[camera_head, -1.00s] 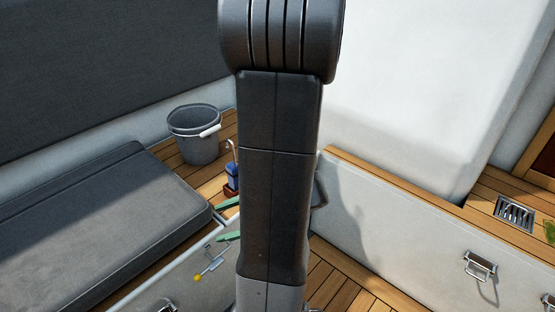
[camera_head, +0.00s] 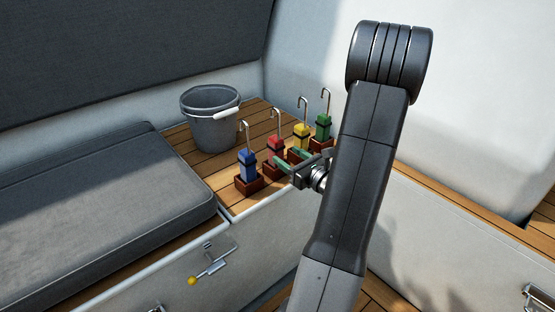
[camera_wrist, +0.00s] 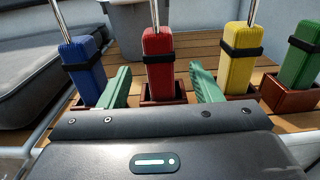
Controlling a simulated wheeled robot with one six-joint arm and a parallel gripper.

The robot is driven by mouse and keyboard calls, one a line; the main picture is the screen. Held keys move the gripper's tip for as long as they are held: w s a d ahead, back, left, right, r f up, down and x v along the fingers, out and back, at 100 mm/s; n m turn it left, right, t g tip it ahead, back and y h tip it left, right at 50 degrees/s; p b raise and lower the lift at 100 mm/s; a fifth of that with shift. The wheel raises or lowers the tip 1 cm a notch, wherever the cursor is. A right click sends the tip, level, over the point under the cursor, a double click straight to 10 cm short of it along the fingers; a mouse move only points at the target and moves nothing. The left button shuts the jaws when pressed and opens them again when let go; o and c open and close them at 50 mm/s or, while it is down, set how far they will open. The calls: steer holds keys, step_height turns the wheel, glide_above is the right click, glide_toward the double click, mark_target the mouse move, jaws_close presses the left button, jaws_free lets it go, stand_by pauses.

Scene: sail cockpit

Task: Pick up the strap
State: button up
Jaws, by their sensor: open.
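Several folded straps, each with a metal hook on top and a black band, stand upright in small brown holders on the slatted wood ledge. They are blue (camera_head: 247,166), red (camera_head: 275,147), yellow (camera_head: 302,136) and green (camera_head: 323,126). My gripper (camera_head: 293,160) has green fingers and is open and empty, low in front of the red strap. In the wrist view, the red strap (camera_wrist: 158,62) stands between the two finger lines of my gripper (camera_wrist: 162,84), upright; I cannot tell whether the fingertips reach its sides. The blue strap (camera_wrist: 82,68) and yellow strap (camera_wrist: 238,60) stand outside the fingers.
A grey bucket (camera_head: 210,125) stands behind the straps at the left. A dark cushion (camera_head: 110,215) lies on the bench to the left. A white wall rises behind at the right.

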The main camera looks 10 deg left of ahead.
mark_target(280, 153)
steer(key=x, duration=0.3)
steer(key=b+x, duration=0.1)
steer(key=x, duration=0.1)
steer(key=b+x, duration=0.1)
steer(key=x, duration=0.1)
steer(key=shift+f, duration=0.4)
steer(key=shift+w+a+r, duration=0.1)
steer(key=shift+w+a, duration=0.25)
steer(key=shift+a, duration=0.15)
steer(key=c, duration=1.3)
